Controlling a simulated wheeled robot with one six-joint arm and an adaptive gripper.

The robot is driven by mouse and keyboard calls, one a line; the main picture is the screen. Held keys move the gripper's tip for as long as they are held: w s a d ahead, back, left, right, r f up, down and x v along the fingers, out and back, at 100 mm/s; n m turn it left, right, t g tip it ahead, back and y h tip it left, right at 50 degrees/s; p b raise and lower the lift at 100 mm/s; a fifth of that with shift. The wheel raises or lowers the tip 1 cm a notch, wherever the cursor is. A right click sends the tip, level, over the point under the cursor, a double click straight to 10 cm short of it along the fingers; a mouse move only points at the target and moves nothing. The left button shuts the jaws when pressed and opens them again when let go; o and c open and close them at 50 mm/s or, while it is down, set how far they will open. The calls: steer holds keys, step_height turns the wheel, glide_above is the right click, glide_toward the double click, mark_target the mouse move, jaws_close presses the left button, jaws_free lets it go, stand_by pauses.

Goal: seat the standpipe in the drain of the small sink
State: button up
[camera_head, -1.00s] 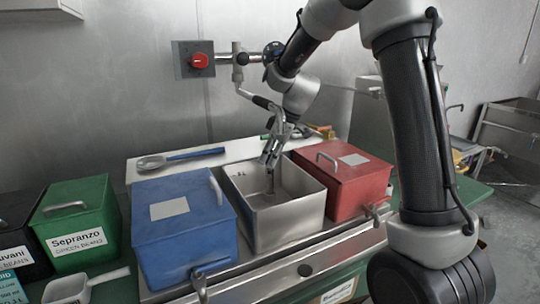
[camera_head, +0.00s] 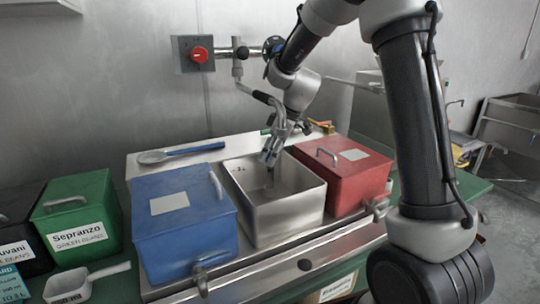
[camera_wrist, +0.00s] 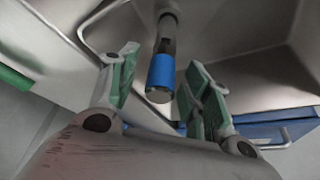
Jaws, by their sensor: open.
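The small steel sink (camera_head: 287,222) is an open box between the blue and red lidded boxes. The standpipe, a slim grey pipe with a blue band (camera_wrist: 160,72), shows in the wrist view with its blue end toward the camera. It also shows as a thin dark pipe (camera_head: 271,180) inside the sink in the head view. My gripper (camera_head: 271,157) is over the sink at the pipe's upper end. In the wrist view my gripper (camera_wrist: 155,82) is open, its green-padded fingers on either side of the blue end, with gaps visible. The drain and the pipe's seating in it are hidden.
The blue box (camera_head: 184,228) and red box (camera_head: 345,180) stand close on both sides of the sink. A spoon (camera_head: 180,153) lies on the back ledge.

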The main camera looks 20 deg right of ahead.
steer(key=v, duration=1.1)
steer(key=shift+r, duration=0.3)
